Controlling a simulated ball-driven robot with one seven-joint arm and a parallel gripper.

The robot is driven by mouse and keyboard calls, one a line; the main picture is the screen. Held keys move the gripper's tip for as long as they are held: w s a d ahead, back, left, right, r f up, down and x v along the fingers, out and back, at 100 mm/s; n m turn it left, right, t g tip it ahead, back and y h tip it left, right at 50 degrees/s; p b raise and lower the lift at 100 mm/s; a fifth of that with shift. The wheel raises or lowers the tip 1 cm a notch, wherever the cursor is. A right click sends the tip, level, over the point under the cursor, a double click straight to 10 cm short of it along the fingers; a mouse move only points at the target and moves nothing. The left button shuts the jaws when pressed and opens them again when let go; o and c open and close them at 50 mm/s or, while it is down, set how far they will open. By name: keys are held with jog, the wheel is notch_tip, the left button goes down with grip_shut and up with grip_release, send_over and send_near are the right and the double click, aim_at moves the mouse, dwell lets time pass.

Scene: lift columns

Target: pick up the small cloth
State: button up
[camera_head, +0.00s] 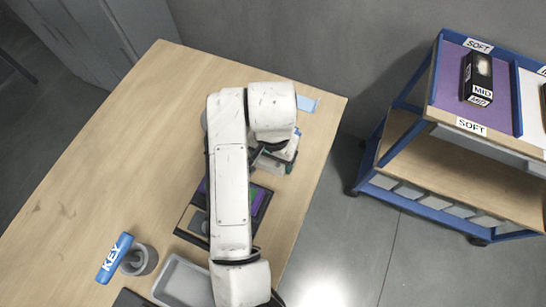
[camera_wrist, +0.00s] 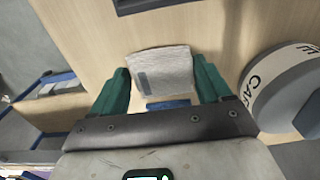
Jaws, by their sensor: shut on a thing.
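The small cloth (camera_wrist: 160,66) is pale grey with a darker grey patch at its left. In the wrist view it spans the gap between the green fingers of my gripper (camera_wrist: 163,84), which is shut on it. Bare wooden table shows around the cloth; I cannot tell how far it is above the table. In the head view my gripper (camera_head: 270,162) is over the right part of the table, mostly hidden under my white arm, and the cloth is hard to make out there.
A round container (camera_wrist: 285,85) lettered "CAF" stands right of my gripper in the wrist view. On the wooden table (camera_head: 140,130) are a dark tray (camera_head: 190,222), a grey bin (camera_head: 182,281), a blue KEY item (camera_head: 114,258), a cup (camera_head: 147,262) and a light-blue piece (camera_head: 308,104). A blue-framed shelf cart (camera_head: 460,165) stands right.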

jog(key=shift+r, duration=0.35)
notch_tip(320, 180, up, 2)
jog(key=shift+b, duration=0.35)
jog(key=s+d+r+p, duration=0.2)
jog(key=s+d+r, duration=0.7)
jog(key=s+r, duration=0.1)
jog(key=shift+d+p, duration=0.3)
jog(key=shift+p, duration=0.05)
jog(key=shift+s, duration=0.1)
